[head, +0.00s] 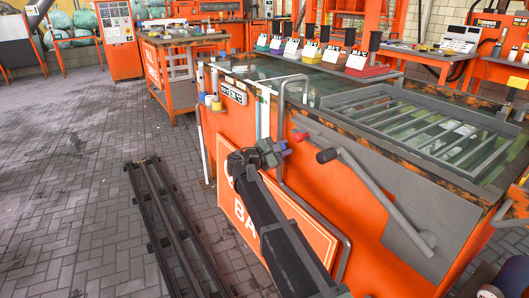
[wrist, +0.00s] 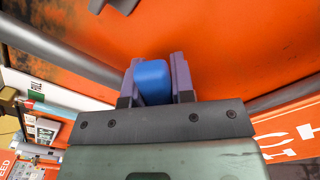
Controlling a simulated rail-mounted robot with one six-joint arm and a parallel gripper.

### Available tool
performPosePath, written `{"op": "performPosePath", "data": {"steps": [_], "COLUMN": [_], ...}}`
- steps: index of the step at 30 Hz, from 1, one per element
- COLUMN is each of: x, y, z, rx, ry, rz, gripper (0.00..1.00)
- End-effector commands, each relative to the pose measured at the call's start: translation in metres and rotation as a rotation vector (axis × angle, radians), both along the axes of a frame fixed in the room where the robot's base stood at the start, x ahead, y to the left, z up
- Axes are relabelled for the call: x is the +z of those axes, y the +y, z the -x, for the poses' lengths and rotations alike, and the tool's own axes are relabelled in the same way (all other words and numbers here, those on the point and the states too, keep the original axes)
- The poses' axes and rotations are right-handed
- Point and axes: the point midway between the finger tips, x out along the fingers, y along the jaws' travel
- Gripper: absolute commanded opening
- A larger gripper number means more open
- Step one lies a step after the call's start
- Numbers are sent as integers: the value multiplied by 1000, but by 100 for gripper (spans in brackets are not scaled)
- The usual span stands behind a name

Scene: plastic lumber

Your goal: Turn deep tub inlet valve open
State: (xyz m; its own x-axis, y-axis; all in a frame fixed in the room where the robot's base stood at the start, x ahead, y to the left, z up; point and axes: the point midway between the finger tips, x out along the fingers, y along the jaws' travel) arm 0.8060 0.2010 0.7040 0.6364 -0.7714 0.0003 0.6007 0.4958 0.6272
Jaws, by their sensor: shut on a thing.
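The orange deep tub (head: 330,190) stands in front of me in the head view, with liquid and a grey grate (head: 430,125) in its top. A small blue valve handle (head: 286,153) sticks out near its front wall. In the wrist view the blue handle (wrist: 153,82) sits between my two purple-grey fingers. My gripper (head: 274,153) is shut on this handle, with a finger on each side. It also shows in the wrist view (wrist: 155,70). The valve body behind the handle is hidden, and I cannot tell how far it is turned.
A red knob (head: 300,137) is just above the blue handle. A black-knobbed grey lever (head: 370,190) is to the right. A grey bent pipe (head: 281,110) runs down beside my gripper. Dark rails (head: 170,220) lie on the paved floor at left, with open floor beyond.

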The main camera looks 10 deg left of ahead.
Motion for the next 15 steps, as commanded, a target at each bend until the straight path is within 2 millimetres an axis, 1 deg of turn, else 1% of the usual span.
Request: {"op": "performPosePath", "data": {"steps": [3,5,15], "x": [1,1,1], "y": [-10,-12,-13], "z": [-4,-4,-5], "rx": [-12,-16,-17], "ry": [18,23,26], "rz": [14,18,19], "gripper": [0,0,0]}}
